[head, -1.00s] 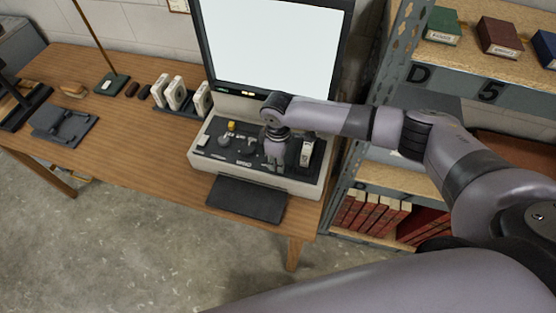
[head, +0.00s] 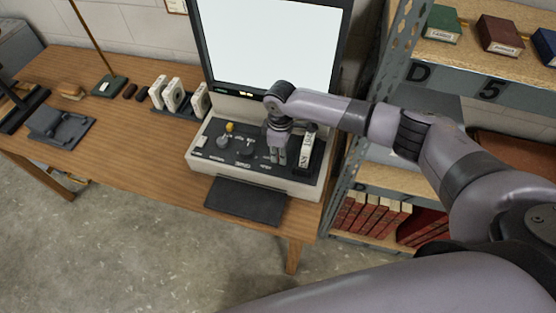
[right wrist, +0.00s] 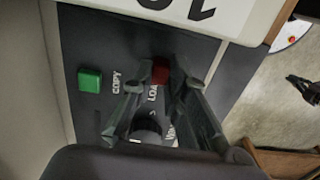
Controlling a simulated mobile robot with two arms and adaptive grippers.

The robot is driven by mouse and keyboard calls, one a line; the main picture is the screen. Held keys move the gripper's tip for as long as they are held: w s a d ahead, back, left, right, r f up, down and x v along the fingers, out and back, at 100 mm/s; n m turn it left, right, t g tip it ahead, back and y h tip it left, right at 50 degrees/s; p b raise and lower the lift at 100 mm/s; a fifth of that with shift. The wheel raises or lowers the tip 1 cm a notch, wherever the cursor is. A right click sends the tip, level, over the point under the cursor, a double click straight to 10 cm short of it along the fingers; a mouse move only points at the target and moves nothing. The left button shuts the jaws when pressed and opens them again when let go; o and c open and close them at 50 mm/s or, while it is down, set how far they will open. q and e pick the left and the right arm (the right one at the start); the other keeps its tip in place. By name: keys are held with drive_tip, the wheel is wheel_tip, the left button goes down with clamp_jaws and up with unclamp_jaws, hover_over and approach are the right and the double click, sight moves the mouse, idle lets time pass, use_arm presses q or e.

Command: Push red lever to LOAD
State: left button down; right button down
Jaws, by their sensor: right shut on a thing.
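The reader machine's control panel (head: 232,152) lies below its bright screen on the wooden desk. My right gripper (head: 278,160) reaches down onto the right part of this panel. In the right wrist view, my right gripper (right wrist: 157,76) has the red lever (right wrist: 160,72) between its fingertips, and they are shut on it. The LOAD label (right wrist: 152,100) shows beside it. Another label below is partly hidden by the fingers. In the head view the gripper hides the lever. My left gripper is out of view.
A green COPY button (right wrist: 90,80) is left of the fingers. A dark tray (head: 245,201) juts out in front. A metal shelf (head: 400,75) stands at right.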

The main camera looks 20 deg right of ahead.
drive_tip(key=shift+w+r, duration=0.15)
drive_tip(key=c, duration=1.6)
unclamp_jaws()
drive_tip(key=shift+d, duration=0.1)
drive_tip(key=shift+o, duration=0.2)
wheel_tip(320, 180, up, 12)
